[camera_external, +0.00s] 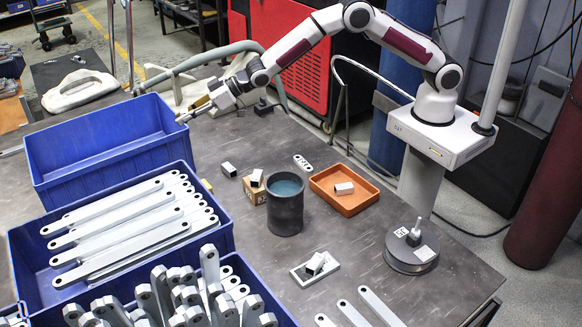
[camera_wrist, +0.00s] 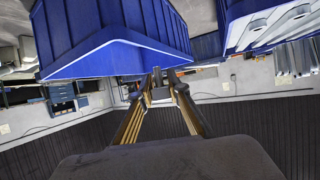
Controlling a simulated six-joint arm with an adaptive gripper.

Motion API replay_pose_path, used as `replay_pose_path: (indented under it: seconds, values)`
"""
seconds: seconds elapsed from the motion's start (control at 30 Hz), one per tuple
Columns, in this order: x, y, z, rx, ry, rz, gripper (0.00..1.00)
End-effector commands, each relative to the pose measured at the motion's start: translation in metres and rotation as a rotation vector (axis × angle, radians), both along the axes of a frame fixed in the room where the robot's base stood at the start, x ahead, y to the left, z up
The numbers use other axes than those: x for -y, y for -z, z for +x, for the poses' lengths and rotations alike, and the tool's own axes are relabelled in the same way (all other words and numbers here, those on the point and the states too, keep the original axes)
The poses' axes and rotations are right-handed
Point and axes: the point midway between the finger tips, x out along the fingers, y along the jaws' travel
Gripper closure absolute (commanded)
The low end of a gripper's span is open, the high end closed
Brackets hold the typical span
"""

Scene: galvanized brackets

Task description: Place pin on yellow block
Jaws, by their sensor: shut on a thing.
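My gripper (camera_external: 190,115) is at the right end of the far blue bin, raised near its rim. In the wrist view, the gripper (camera_wrist: 160,90) has its fingers closed around a small grey piece (camera_wrist: 160,94). This appears to be the pin, but it is too small to make out clearly. A tan-yellow block (camera_external: 249,194) stands on the table left of the dark cup, with a short metal tube piece (camera_external: 256,177) on or against its top. My gripper is well behind and to the left of this block. A small yellow item (camera_external: 207,185) is partly hidden beside the near bin.
A dark cup (camera_external: 285,215), an orange tray (camera_external: 345,204) with a metal piece, a loose tube (camera_external: 229,169) and a grey round base (camera_external: 411,256) stand on the table.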

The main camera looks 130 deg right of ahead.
Motion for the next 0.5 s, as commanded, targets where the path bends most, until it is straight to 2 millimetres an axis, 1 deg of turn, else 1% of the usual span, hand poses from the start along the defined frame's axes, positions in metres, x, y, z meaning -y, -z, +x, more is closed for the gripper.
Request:
replay_pose_path:
  seconds: [0.5]
  values:
    - [-0.018,0.006,0.008,0.000,-0.102,-0.002,1.00]
